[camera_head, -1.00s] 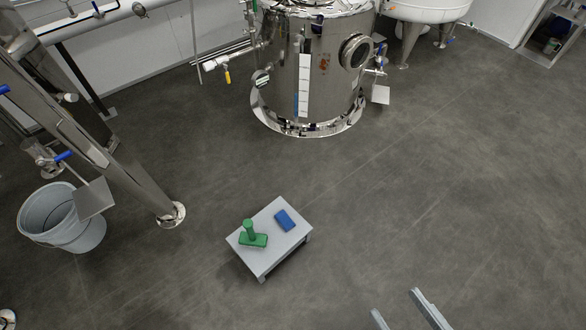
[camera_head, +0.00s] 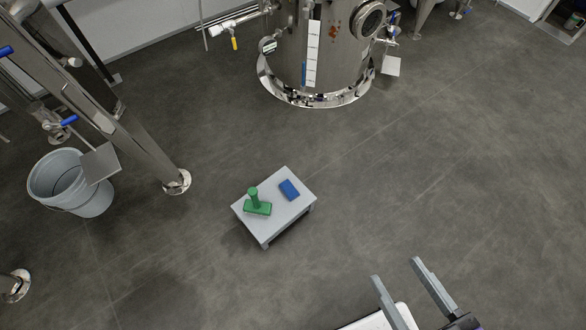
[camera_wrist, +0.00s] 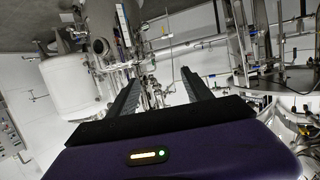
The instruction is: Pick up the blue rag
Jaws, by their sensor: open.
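The blue rag (camera_head: 289,190) is a small folded block lying on the right half of a low grey table (camera_head: 272,226). A green tool with an upright handle (camera_head: 257,207) stands beside it on the left, apart from it. My gripper (camera_head: 396,270) is at the lower right of the head view, its two grey fingers spread apart and empty. It is well to the right of the table and nearer the camera. In the wrist view, my gripper (camera_wrist: 160,82) points toward the tanks and pipes, and neither the rag nor the table shows there.
A grey bucket (camera_head: 72,184) stands at the left near a slanted metal leg (camera_head: 150,150). A shiny steel tank (camera_head: 315,60) stands at the back. Dark floor around the table is clear, including between it and my gripper.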

